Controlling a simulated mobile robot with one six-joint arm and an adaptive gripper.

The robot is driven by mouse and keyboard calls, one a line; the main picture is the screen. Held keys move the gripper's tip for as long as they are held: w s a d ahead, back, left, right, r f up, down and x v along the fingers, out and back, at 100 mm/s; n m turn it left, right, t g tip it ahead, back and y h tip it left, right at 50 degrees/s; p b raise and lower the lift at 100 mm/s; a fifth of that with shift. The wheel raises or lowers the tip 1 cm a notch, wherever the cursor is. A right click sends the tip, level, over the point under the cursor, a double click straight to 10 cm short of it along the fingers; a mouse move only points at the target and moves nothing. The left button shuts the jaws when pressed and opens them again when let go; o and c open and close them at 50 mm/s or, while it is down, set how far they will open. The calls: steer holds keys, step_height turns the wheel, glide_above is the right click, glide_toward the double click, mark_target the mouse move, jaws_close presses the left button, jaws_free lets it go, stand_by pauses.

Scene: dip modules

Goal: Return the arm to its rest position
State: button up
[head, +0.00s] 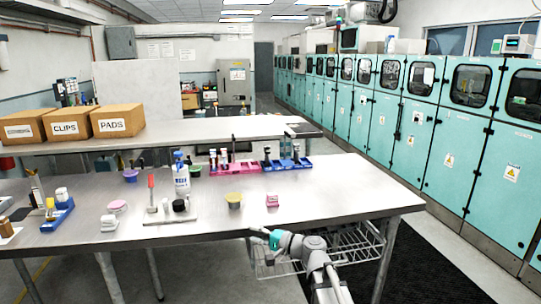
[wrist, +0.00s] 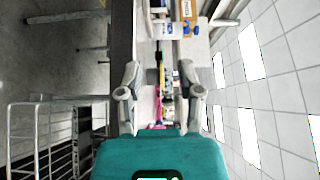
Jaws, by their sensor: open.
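My gripper (head: 259,237) is at the front edge of the steel table (head: 330,190), above a wire basket, with my arm reaching up from the bottom of the head view. In the wrist view my gripper (wrist: 160,96) shows two grey fingers spread apart with nothing held between them. The wrist picture is turned sideways, with the ceiling on the right and the floor on the left. The fingers point roughly level toward the table's far side. Whether they touch the table edge cannot be told.
The wire basket (head: 350,247) hangs at the table's front. Boxes (head: 118,121) stand on the rear bench. The table's right end is clear.

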steer(key=s+d+f+n+g+h, duration=0.5)
steer(key=s+d+f+g+h, duration=0.2)
steer(key=s+d+f+h, duration=0.85)
steer(key=s+d+f+p, duration=0.1)
steer(key=s+d+f, duration=0.1)
steer(key=s+d, duration=0.3)
step_height(320, 180, up, 14)
steer(key=w+p, duration=0.1)
steer(key=p, duration=1.2)
steer(key=shift+w+d+f+g+h+p, duration=0.2)
steer(key=shift+w+d+g+h+p, duration=0.05)
steer(key=shift+d+g+h+p, duration=0.15)
